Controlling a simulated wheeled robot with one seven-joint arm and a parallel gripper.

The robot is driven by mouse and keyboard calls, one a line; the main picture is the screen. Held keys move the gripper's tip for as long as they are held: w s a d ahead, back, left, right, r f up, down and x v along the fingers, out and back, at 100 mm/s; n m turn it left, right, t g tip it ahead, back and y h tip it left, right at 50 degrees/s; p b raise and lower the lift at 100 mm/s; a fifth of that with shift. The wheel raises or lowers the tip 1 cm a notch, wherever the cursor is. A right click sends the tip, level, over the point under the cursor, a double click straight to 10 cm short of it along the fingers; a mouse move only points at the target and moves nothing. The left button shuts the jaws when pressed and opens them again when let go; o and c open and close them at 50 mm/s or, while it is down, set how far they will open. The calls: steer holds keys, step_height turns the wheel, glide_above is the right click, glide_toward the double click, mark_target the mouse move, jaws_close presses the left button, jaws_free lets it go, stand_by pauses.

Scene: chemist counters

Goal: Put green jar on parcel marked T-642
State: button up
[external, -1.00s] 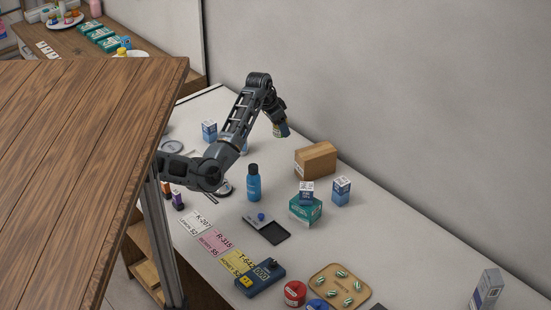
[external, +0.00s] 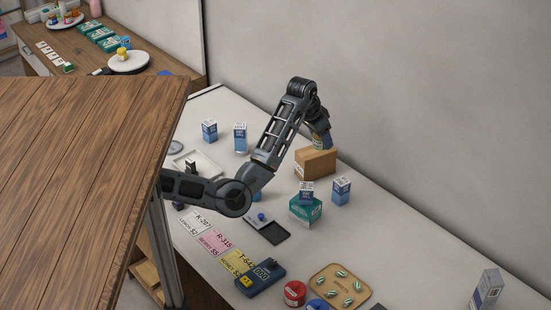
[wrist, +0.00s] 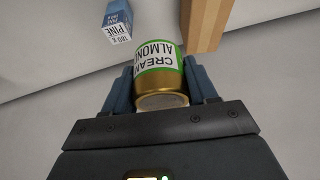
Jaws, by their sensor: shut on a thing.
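My gripper (external: 319,143) is shut on the green jar (wrist: 160,58), which has a gold lid and a white label reading CREAM ALMOND. In the external view, only a small part of the jar shows below the fingers. It appears at the top of a brown cardboard parcel (external: 316,165); I cannot tell whether they touch. In the wrist view the parcel (wrist: 204,22) is beyond the jar, to its right. No T-642 marking is readable on the parcel. A yellow card marked T-642 (external: 238,262) lies at the counter's front edge.
A teal box (external: 306,212) with a small blue box on it and another blue-and-white box (external: 341,191) stand in front of the parcel. A black tray (external: 267,229), a blue card terminal (external: 262,280) and a red tin (external: 294,293) are nearer.

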glide_above(313, 152)
steer(key=s+a, duration=0.1)
step_height(313, 152, down, 5)
steer(key=shift+p, duration=0.4)
steer(key=shift+a+f, duration=0.1)
steer(key=shift+f, duration=1.95)
steer(key=shift+f, duration=0.1)
steer(key=o, duration=1.1)
steer(key=shift+c, duration=0.2)
steer(key=v, duration=1.2)
